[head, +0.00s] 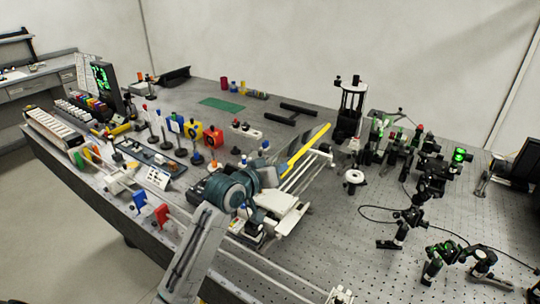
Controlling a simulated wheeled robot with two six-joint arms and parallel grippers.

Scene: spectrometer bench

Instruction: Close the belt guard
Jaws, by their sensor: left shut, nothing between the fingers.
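The belt guard (308,145) looks like the long yellow strip near the middle of the bench. It stands raised at a slant, its far end up and to the right, above pale rails. My left arm comes in from the bottom, and its teal joints cover the near end of this spot. My left gripper (290,210) is pale, shut and empty, just below and in front of the rails. It appears apart from the yellow strip. Its fingertips are hard to make out. My right gripper is not in view.
Colored optic mounts (195,130) crowd the bench left of the guard. A black post stand (350,105) and several dark optics with green lights stand to the right. A white ring-shaped part (354,177) sits right of the rails.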

